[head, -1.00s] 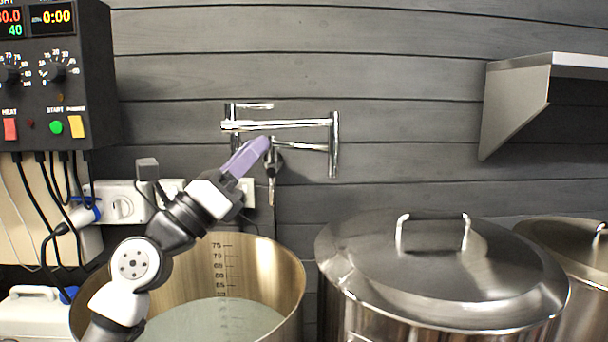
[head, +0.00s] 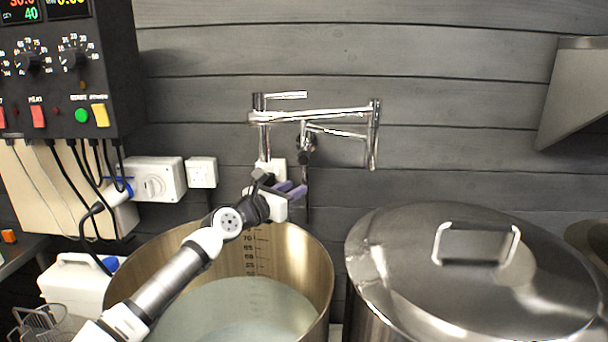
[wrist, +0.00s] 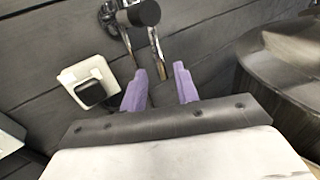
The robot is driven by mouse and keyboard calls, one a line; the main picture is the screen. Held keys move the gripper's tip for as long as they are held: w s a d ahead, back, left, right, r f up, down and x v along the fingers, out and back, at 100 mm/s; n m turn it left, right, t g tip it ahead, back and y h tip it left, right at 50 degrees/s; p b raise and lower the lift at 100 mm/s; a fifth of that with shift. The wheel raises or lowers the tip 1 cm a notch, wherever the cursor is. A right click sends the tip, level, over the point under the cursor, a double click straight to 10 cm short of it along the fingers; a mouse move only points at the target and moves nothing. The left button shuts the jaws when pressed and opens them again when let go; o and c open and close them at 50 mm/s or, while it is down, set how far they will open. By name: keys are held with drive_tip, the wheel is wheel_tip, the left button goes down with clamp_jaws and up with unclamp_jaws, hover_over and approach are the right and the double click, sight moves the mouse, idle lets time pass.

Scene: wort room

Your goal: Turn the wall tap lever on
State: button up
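The chrome wall tap (head: 315,115) is fixed to the grey plank wall above the open pot. It has a folded, jointed arm, a downturned end at the right and a thin bar (head: 288,95) at its upper left. I cannot tell for sure which part is the lever. My gripper (head: 292,188) has purple fingers and is below the tap, apart from its upper arm. In the wrist view, the fingers (wrist: 160,72) are parted with nothing between them. Chrome tap parts (wrist: 156,48) and a dark rounded end (wrist: 140,13) lie just beyond the fingertips.
The open pot (head: 325,285) with pale liquid stands below my arm. A lidded steel pot (head: 475,265) is to the right. The control box (head: 70,75), its cables and wall sockets (head: 201,172) are at left. A steel shelf (head: 580,90) juts out at upper right.

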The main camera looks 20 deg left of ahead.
sight(304, 173)
drive_tip(key=p+x, duration=0.1)
drive_tip(key=x, duration=0.4)
drive_tip(key=shift+p, duration=0.3)
clamp_jaws()
